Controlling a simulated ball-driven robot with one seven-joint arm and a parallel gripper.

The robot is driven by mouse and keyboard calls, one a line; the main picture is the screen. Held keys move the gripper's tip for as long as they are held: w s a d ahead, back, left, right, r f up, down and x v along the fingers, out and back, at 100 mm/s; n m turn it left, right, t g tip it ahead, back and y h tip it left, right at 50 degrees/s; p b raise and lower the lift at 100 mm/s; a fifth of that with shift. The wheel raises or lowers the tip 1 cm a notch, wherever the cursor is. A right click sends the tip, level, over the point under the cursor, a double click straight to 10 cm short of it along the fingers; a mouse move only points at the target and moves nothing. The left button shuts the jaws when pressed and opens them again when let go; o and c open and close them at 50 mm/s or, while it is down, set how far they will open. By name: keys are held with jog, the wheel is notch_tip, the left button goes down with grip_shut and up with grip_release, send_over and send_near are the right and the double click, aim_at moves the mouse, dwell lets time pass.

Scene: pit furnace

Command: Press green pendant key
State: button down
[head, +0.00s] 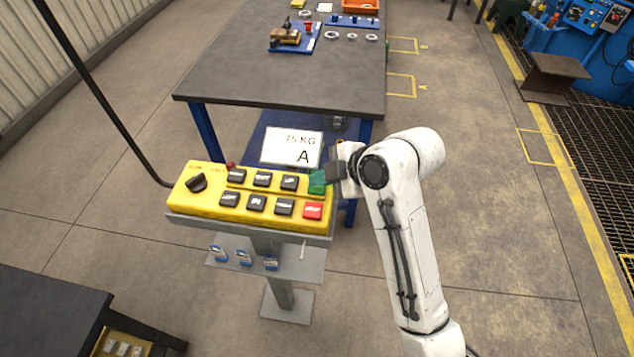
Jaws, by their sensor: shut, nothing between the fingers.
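The yellow pendant (213,203) lies on a grey stand in the head view, with a black rotary knob (196,182) at its left and two rows of black keys. The green key (317,186) is at the right end of the upper row, and a red key (312,211) sits below it. My gripper (323,175) is shut and empty at the green key, coming in from the right. It hides part of the key's upper side. I cannot tell whether the fingertips touch the key or whether it is pushed in.
A black cable (105,100) rises at the left. A dark table (45,315) is at the lower left.

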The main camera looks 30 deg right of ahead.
aim_at(321, 188)
jog(key=shift+r+p, duration=0.8)
jog(key=shift+p, duration=0.1)
jog(key=shift+r, duration=0.1)
notch_tip(321, 188, up, 5)
jog(key=p, duration=0.4)
jog(key=shift+p, duration=0.4)
